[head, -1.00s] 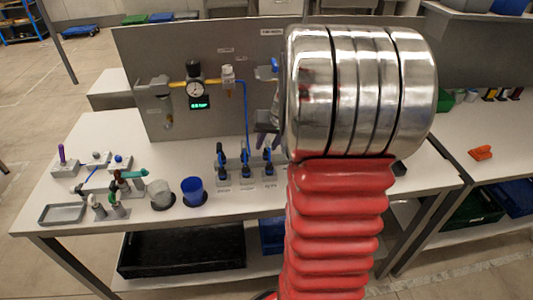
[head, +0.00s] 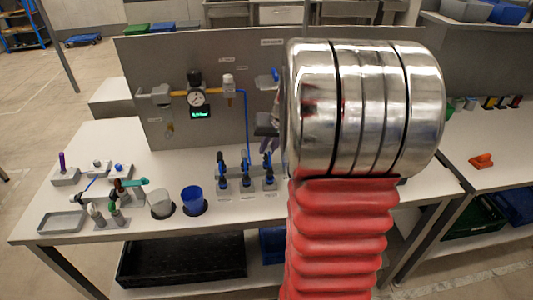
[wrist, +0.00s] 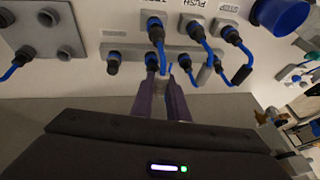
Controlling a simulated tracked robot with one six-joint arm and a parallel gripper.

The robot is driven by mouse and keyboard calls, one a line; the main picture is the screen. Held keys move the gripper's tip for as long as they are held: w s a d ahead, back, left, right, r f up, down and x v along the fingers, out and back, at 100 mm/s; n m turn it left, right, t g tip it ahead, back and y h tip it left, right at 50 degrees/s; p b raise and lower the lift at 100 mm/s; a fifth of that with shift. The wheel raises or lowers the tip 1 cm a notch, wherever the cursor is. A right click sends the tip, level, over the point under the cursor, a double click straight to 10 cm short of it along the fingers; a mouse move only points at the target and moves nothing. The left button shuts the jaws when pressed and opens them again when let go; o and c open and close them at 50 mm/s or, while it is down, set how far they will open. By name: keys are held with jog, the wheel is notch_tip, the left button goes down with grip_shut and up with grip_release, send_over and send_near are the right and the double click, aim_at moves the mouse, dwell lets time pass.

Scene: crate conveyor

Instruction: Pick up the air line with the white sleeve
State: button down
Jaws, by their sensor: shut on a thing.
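My gripper (wrist: 165,82) shows its purple fingers in the wrist view, closed on a blue air line (wrist: 160,48) that runs down from a dark fitting on a grey block. The fingers hide most of its sleeve, so I cannot tell its colour. Beside it to the right, one air line has a grey sleeve (wrist: 205,74) and another a black sleeve (wrist: 241,74). In the head view, the silver arm link hides much of my gripper, whose dark edge shows just above the rightmost of three fittings (head: 269,170) on the bench.
A grey panel (head: 140,70) with a gauge (head: 196,98) stands behind. A clear cup (head: 161,202) and blue cup (head: 192,199) are left of the fittings. A grey tray (head: 61,221) lies at the bench's left end. The blue cup also shows in the wrist view (wrist: 280,14).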

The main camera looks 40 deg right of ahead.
notch_tip(320, 180, up, 8)
jog(key=shift+r, duration=0.1)
dwell(0.8)
